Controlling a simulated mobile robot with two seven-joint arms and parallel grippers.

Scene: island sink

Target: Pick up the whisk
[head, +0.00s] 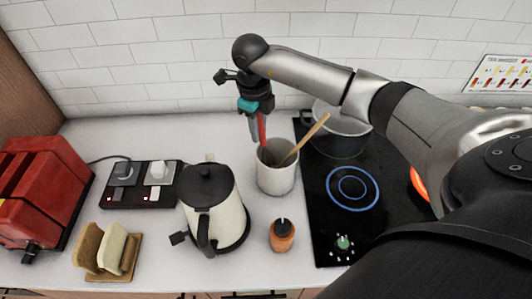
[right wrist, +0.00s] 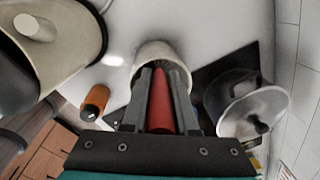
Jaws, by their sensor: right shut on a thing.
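A red-handled utensil, taken to be the whisk (head: 262,130), stands in a cream crock (head: 277,180) on the counter; its lower end is hidden inside. My right gripper (head: 257,132) reaches down from above the crock, with its fingers shut around the red handle. In the right wrist view the red handle (right wrist: 160,105) lies between the two fingers, in front of the crock (right wrist: 157,54). A wooden-handled utensil (head: 308,136) leans to the right in the same crock. My left gripper is not in view.
A kettle (head: 208,200) stands left of the crock and an orange-brown shaker (head: 282,240) in front. A steel pot (head: 340,140) sits on the black cooktop (head: 325,215) at right, with one glowing ring. A red toaster (head: 40,190) and bread slices (head: 110,245) are at left.

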